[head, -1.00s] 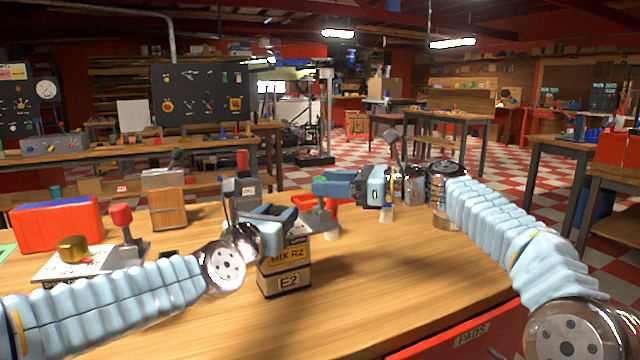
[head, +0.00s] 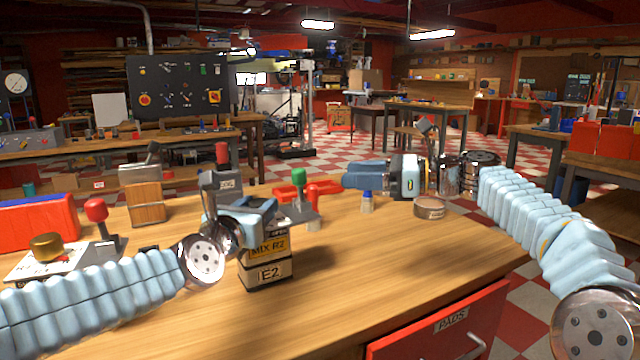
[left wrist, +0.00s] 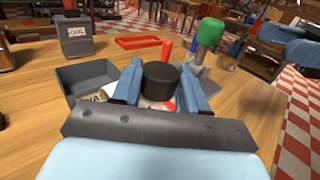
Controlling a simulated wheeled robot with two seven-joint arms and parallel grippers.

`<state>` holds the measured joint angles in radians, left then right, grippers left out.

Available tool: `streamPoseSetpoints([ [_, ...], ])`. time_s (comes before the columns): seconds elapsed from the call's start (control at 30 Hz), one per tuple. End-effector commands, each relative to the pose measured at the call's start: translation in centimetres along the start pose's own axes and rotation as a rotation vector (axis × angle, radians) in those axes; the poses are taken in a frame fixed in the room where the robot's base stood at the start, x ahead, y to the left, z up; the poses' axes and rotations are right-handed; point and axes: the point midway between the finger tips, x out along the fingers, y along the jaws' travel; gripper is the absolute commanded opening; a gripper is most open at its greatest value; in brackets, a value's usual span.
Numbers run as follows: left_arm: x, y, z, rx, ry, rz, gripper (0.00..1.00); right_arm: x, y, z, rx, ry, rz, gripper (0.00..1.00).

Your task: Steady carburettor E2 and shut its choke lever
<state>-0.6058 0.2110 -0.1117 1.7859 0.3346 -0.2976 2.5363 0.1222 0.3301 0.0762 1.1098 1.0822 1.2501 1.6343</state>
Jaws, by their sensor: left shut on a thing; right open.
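Carburettor E2 (head: 266,272) stands upright on the bench, a dark block with yellow "MIX R2" and pale "E2" labels. A partly covered "OPEN" label shows at its top. My left gripper (head: 246,210) is at its top; in the left wrist view (left wrist: 160,88) its fingers are shut on a black round top piece (left wrist: 160,78). A red handle (left wrist: 166,50) rises just beyond that piece. I cannot tell whether it is the choke lever; my gripper hides much of E2's top. My right gripper (head: 362,178) is open and empty, above the bench to the right of E2.
A green-knobbed stand (head: 298,178) and red tray (head: 287,191) are behind E2. A red-knobbed lever (head: 97,210) stands left. The bench's front right is clear.

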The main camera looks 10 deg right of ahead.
Motion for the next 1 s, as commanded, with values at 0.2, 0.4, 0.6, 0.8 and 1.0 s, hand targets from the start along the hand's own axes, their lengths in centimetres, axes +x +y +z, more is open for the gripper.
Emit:
streamPoseSetpoints([
  [0.2, 0.0, 0.0, 0.0, 0.000, 0.000, 0.000, 0.45, 0.0, 0.0, 0.0, 0.000, 0.000, 0.000, 0.55],
  [0.4, 0.0, 0.0, 0.0, 0.000, 0.000, 0.000, 0.73, 0.0, 0.0, 0.0, 0.000, 0.000, 0.000, 0.55],
  [0.6, 0.0, 0.0, 0.0, 0.000, 0.000, 0.000, 0.73, 0.0, 0.0, 0.0, 0.000, 0.000, 0.000, 0.55],
  [0.8, -1.3, 0.0, 0.1, -0.001, -0.001, 0.000, 0.73, 0.0, 0.0, 0.0, 0.000, 0.000, 0.000, 0.55],
  [1.0, -5.6, 0.1, 0.1, -0.002, -0.002, 0.001, 0.73, 0.0, 0.0, 0.0, 0.000, 0.000, 0.000, 0.55],
])
